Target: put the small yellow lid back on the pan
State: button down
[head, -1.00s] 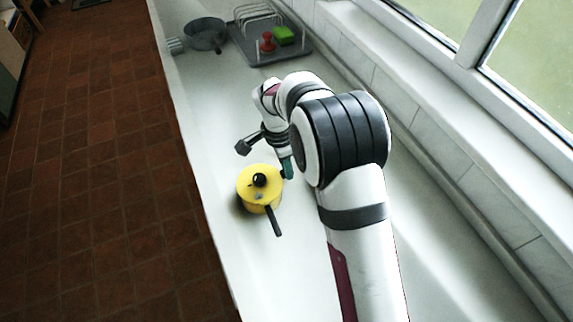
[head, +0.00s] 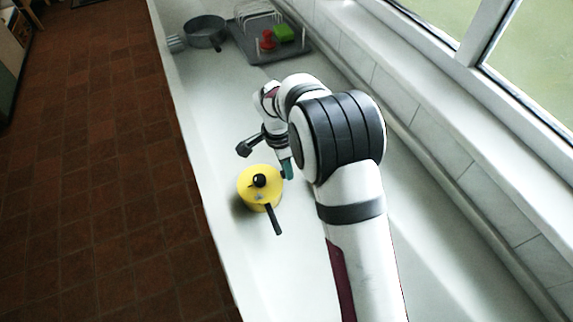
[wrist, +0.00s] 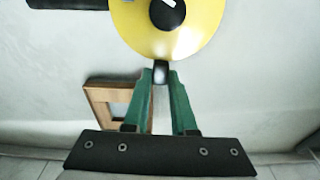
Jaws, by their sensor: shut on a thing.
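The yellow lid (head: 250,178) with its round black knob (head: 260,180) lies over the yellow pan (head: 266,207) on the white counter. Whether it sits flush cannot be told. The pan's long black handle (head: 273,220) points toward the bottom of the head view. In the wrist view the lid (wrist: 205,28) fills the top, with the knob (wrist: 167,12) at the upper edge. My gripper (wrist: 161,78) has green fingers shut on a small black tab (wrist: 161,70) at the yellow rim. Whether the tab belongs to lid or pan is unclear. My gripper (head: 287,170) is right of the pan.
A grey pan (head: 205,33) stands at the far end, beside a grey tray (head: 262,52) with a rack, a red item (head: 267,40) and a green block (head: 284,33). A wooden frame (wrist: 100,97) lies behind my fingers. The counter drops to the floor at left.

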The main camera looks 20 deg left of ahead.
jog(key=c, duration=0.6)
grip_release()
jog(key=shift+c, duration=0.2)
notch_tip(320, 180, up, 16)
jog(key=s+a, duration=0.1)
jog(key=s+d+r+n+g+y, duration=0.1)
jog(key=s+d+r, duration=0.1)
jog(key=s+d, duration=0.45)
jog(key=s+d+r+n, duration=0.1)
jog(key=s+d+r, duration=0.15)
jog(key=d, duration=0.75)
jog(key=s+d+f+n+y, duration=0.1)
jog(key=s+d+f, duration=0.1)
jog(key=s, duration=0.6)
jog(key=s+d+f+n, duration=0.1)
jog(key=s+d+f, duration=0.2)
jog(key=s+d, duration=0.2)
jog(key=s, duration=0.3)
jog(key=shift+d+y, duration=0.15)
jog(key=shift+y, duration=0.25)
